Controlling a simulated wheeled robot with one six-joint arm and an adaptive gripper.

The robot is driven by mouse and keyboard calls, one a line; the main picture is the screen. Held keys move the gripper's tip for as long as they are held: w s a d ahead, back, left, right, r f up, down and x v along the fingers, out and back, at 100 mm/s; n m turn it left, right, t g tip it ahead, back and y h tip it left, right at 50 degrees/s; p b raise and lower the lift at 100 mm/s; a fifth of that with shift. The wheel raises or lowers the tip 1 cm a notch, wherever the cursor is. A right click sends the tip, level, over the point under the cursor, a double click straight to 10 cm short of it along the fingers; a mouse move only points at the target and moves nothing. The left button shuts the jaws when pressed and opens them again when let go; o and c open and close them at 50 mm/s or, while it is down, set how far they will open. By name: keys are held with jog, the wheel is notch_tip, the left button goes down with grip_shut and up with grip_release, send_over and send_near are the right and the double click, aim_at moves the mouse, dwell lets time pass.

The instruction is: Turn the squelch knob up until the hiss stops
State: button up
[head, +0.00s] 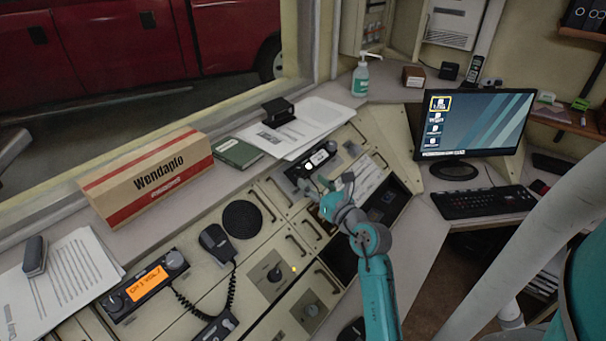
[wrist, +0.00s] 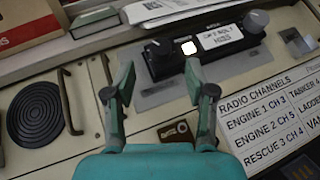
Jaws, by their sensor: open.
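A black radio unit with a white display (wrist: 222,40) sits on the console; its text is small, seems to include "SQL" and "HISS". It has a dark left knob (wrist: 160,48), a lit white square (wrist: 189,48) and a dark right knob (wrist: 257,20). I cannot read which knob is labelled squelch. In the head view the radio (head: 325,155) is just beyond my gripper (head: 318,184). In the wrist view my gripper (wrist: 160,68) is open and empty. Its fingertips are on either side of the left knob in the picture; contact cannot be told.
A second radio with an orange display (head: 146,282) and a hand microphone (head: 216,243) are at lower left. A speaker grille (head: 242,219) and metal handles surround the area. A box (head: 150,180), notebook (head: 238,152) and papers (head: 290,138) lie on the ledge behind.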

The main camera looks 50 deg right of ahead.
aim_at(302, 171)
jog(key=shift+x, duration=2.5)
grip_shut()
